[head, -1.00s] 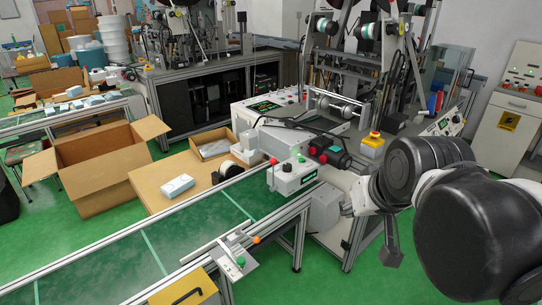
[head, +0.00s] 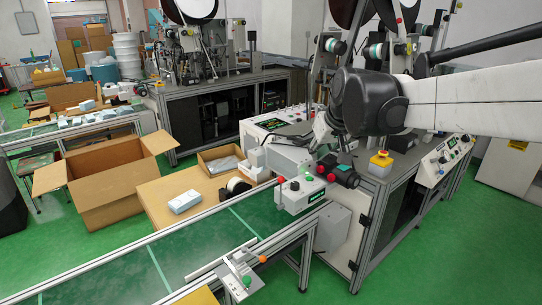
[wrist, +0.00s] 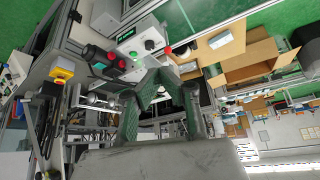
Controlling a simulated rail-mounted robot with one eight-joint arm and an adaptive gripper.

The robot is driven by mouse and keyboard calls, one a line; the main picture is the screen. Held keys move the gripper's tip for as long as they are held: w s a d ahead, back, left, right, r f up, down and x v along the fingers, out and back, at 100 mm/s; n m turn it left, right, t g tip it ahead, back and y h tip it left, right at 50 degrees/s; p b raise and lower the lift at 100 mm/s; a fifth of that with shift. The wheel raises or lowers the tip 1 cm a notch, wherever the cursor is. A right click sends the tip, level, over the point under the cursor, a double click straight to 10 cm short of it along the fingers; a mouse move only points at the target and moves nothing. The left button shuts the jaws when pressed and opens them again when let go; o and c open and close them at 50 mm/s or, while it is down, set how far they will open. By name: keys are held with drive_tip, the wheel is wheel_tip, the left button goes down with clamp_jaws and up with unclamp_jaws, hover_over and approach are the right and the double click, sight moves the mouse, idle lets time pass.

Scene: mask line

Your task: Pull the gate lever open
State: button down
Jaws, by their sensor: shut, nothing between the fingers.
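A lever with an orange knob (head: 262,259) sits on a metal bracket at the near edge of the green conveyor (head: 190,245), beside a thin bar over the belt. A second lever, with a red knob (head: 280,180), stands on a white control box (head: 300,195) across the belt. I cannot tell for sure which is the gate lever. My gripper (wrist: 158,78) is shut and empty. In the wrist view its fingertips are near the red knob (wrist: 167,51) in the picture, apparently apart from it. In the head view my arm largely hides the gripper.
A machine with a yellow-based red stop button (head: 380,161) and red-capped black parts (head: 337,172) is close to my arm. A wooden table (head: 160,195) with a white pack (head: 185,201) and a cardboard box (head: 115,180) are at left. The belt is mostly clear.

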drive_tip(key=w+a+f+n, duration=0.1)
drive_tip(key=w+f, duration=0.3)
drive_tip(key=w, duration=0.4)
drive_tip(key=w+a+f+y, duration=0.1)
drive_tip(key=w+a+f, duration=0.3)
drive_tip(key=w, duration=0.5)
drive_tip(key=w+a+f+n+g, duration=0.1)
drive_tip(key=w+a+f, duration=0.1)
drive_tip(key=w+f, duration=0.3)
drive_tip(key=w, duration=0.3)
drive_tip(key=shift+w+a+n, duration=0.2)
drive_tip(key=shift+a+n, duration=0.1)
drive_tip(key=shift+a, duration=0.1)
drive_tip(key=shift+f, duration=0.15)
wheel_tip(320, 180, down, 9)
drive_tip(key=p, duration=0.1)
drive_tip(key=shift+w+a+f, duration=0.15)
drive_tip(key=shift+w+a, duration=0.3)
drive_tip(key=shift+s+y, duration=0.15)
drive_tip(key=shift+y, duration=0.15)
